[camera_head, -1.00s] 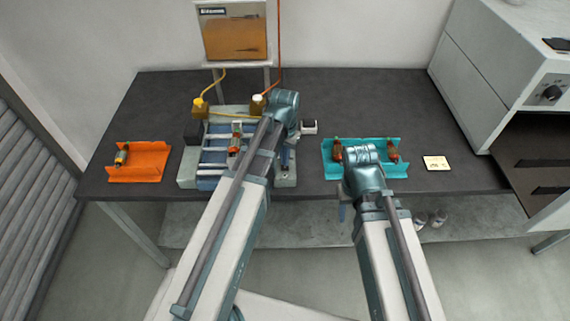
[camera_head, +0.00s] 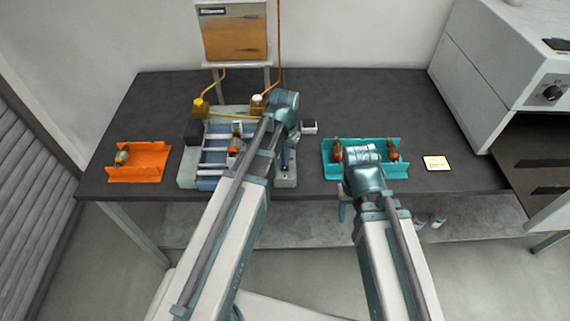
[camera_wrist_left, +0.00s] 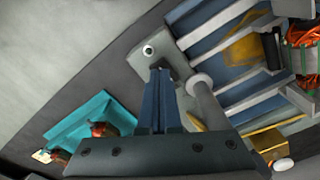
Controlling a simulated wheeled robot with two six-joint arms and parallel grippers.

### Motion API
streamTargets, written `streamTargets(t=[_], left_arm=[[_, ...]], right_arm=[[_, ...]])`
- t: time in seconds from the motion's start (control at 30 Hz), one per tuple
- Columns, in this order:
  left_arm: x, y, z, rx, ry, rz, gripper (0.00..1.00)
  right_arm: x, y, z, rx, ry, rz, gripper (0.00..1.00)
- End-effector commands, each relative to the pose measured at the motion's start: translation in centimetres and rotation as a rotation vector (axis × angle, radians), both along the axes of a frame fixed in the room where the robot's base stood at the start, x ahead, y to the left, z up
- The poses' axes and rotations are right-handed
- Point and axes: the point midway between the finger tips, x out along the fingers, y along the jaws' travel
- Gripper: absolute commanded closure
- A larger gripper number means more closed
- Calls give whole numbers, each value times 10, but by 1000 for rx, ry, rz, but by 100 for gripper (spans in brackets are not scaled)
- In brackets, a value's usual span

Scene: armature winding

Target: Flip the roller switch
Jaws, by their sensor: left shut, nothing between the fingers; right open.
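The winding machine (camera_head: 215,182) stands left of centre on the table, with a grey base and blue and light bars. An armature with orange windings (camera_head: 235,140) sits in it. My left gripper (camera_head: 285,163) points down over the machine's right side. In the left wrist view its shut, empty fingers (camera_wrist_left: 160,73) are over the grey base, beside a small round dark-centred button (camera_wrist_left: 148,50) and a grey cylindrical post (camera_wrist_left: 203,95). I cannot tell which part is the roller switch, or whether the fingers touch anything. My right gripper (camera_head: 342,211) is open near the table's front edge.
An orange tray (camera_head: 150,173) with one armature is on the left. A teal tray (camera_head: 368,171) with two armatures lies behind my right arm. A pale card (camera_head: 436,163) lies right of it. A grey cabinet (camera_head: 485,85) bounds the right side. Yellow and orange wires run above the machine.

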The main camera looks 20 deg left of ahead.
Motion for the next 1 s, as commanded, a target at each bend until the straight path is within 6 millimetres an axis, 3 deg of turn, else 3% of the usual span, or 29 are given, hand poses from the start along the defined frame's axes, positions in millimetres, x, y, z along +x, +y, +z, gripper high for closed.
streamTargets(t=[1.0], left_arm=[[0,0,-8,0,0,0,100]], right_arm=[[0,0,-8,0,0,0,50]])
